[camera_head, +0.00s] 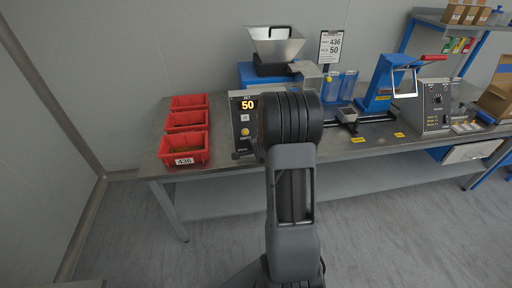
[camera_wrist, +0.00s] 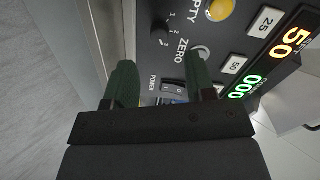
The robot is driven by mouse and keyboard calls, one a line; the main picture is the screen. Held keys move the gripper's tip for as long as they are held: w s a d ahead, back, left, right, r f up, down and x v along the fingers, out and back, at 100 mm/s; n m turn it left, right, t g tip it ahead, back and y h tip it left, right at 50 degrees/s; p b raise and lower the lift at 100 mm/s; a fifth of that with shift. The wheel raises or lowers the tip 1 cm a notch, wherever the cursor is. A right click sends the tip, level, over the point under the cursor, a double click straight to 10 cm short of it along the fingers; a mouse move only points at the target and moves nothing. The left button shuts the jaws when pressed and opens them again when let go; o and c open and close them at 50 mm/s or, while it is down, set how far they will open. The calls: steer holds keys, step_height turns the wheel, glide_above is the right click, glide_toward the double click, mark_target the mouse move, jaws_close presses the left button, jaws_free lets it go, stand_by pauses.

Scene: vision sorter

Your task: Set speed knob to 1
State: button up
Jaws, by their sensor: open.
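The speed knob (camera_wrist: 158,32) is a small dark knob on the black control panel, at the upper middle of the wrist view, with small white digits beside it. Which digit it points at is too small to tell. My gripper (camera_wrist: 163,82) is open, its two green fingers apart and empty, in front of the panel near the power switch (camera_wrist: 173,87). The knob shows beyond the fingertips, not between them. In the head view the control panel (camera_head: 243,105) is partly covered by my arm, which hides the gripper.
The panel also has a yellow button (camera_wrist: 221,9), a grey zero button (camera_wrist: 201,53), and 25 and 50 buttons. Its displays read 50 in orange and 000 in green. Red bins (camera_head: 184,148) stand left of the machine; a blue press (camera_head: 381,88) stands right on the bench.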

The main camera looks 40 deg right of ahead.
steer(key=shift+x, duration=3.1)
steer(key=c, duration=0.9)
